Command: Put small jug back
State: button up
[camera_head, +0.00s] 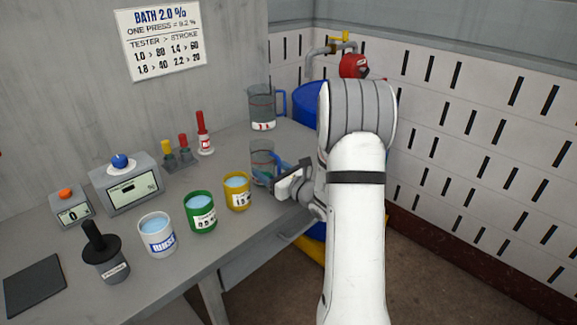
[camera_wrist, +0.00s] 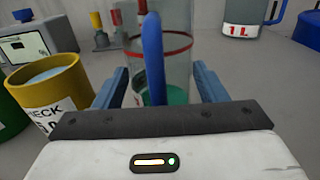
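The small jug (camera_head: 262,156) is clear, with a blue handle, and stands upright on the grey bench. In the wrist view the jug (camera_wrist: 176,62) shows a red ring and a little teal liquid at the bottom. Its blue handle points at my gripper. My gripper (camera_wrist: 161,84) is at the jug's handle side. Its two blue fingers are wide apart, with the handle between them and a gap on each side. In the head view my gripper (camera_head: 279,173) is partly hidden by my wrist.
A larger 1 L jug (camera_head: 262,108) stands behind. A yellow cup (camera_head: 237,193), a green cup (camera_head: 200,214) and a white rinse cup (camera_head: 157,236) stand to the left. A blue drum (camera_head: 309,103) is at the back right. Bench around the small jug's back is clear.

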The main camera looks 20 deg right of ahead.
jog(key=o, duration=0.4)
jog(key=shift+o, duration=0.2)
jog(key=shift+r, duration=0.1)
